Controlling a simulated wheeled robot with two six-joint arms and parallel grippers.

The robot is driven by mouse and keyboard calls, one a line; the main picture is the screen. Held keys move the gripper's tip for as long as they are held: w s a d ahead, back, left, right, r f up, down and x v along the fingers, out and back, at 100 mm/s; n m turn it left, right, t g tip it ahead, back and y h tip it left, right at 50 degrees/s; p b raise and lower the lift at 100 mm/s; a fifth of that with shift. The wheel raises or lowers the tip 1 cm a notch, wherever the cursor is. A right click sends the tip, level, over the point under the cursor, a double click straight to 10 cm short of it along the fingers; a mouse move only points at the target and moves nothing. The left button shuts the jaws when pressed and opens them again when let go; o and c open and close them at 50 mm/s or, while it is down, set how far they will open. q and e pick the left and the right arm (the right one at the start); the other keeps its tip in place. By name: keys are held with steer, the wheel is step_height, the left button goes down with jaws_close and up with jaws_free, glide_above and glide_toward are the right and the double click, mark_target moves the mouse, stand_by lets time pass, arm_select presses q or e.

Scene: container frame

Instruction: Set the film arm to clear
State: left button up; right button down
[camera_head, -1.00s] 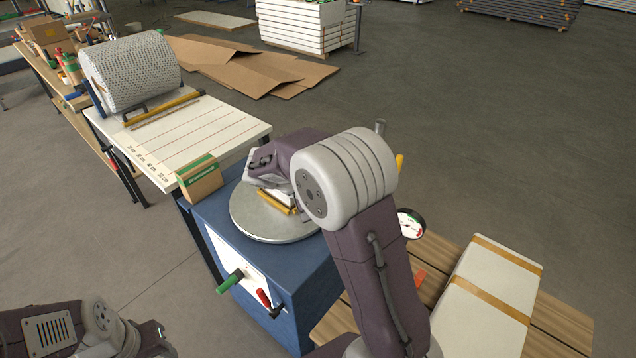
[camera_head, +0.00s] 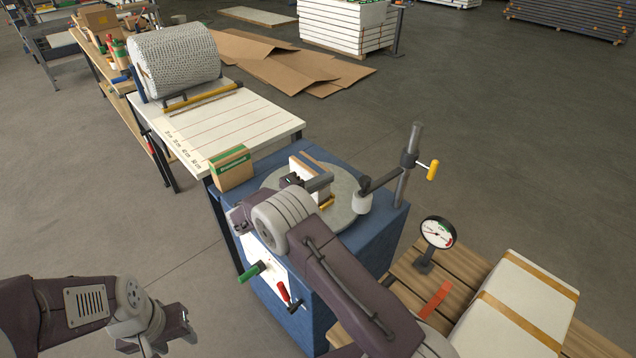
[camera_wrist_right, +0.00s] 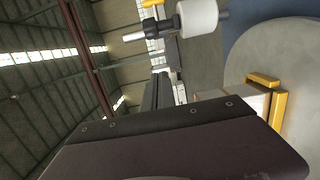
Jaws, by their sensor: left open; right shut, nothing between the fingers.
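The film arm (camera_head: 382,182) reaches from an upright grey post (camera_head: 404,170) on the blue machine (camera_head: 370,237). A white roller (camera_head: 362,203) hangs at its inner end, over the edge of the round grey turntable (camera_head: 345,212). A yellow handle (camera_head: 433,170) sticks out on the post's far side. My right gripper (camera_head: 326,182) is shut and empty above the turntable, left of the roller and apart from it. In the right wrist view the white roller (camera_wrist_right: 198,18) is at the top. My left gripper (camera_head: 186,328) is open at the lower left, away from the machine.
A small block with yellow edging (camera_wrist_right: 278,105) sits on the turntable. Green (camera_head: 252,272) and red (camera_head: 283,291) levers are on the machine's front. A round gauge (camera_head: 438,232) stands at the right by a strapped white box (camera_head: 515,310). A small carton (camera_head: 232,168) sits at the left.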

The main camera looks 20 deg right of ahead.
steer(key=s+d+p, duration=0.2)
steer(key=d, duration=0.4)
steer(key=shift+s, duration=0.2)
steer(key=shift+d, duration=0.1)
